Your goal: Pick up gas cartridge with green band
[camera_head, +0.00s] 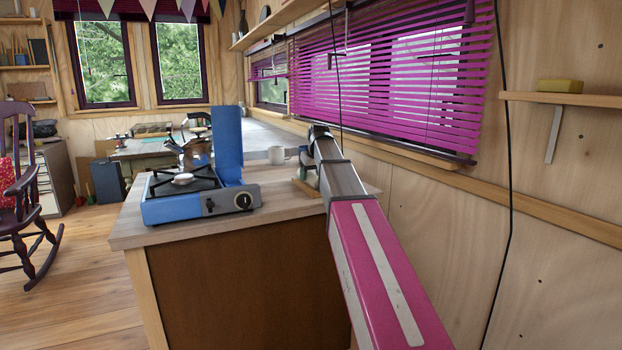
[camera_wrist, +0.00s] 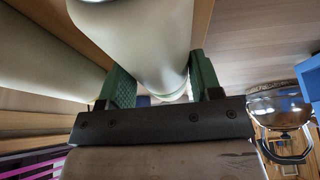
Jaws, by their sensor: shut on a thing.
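In the wrist view, the two green fingers of my gripper (camera_wrist: 158,66) stand either side of a pale, smooth cylinder (camera_wrist: 146,40), closed on it. It fits the gas cartridge, but its green band does not show clearly; only a faint greenish rim is seen low between the fingers. In the head view, my arm reaches over the right end of the wooden counter (camera_head: 285,209) and hides most of the gripper and what it holds.
A blue camping stove (camera_head: 203,203) with its lid up stands on the counter, left of my arm. Another pale rounded thing (camera_wrist: 45,80) lies left in the wrist view, a shiny metal vessel (camera_wrist: 278,107) right. The wall with pink blinds (camera_head: 390,80) is close on the right.

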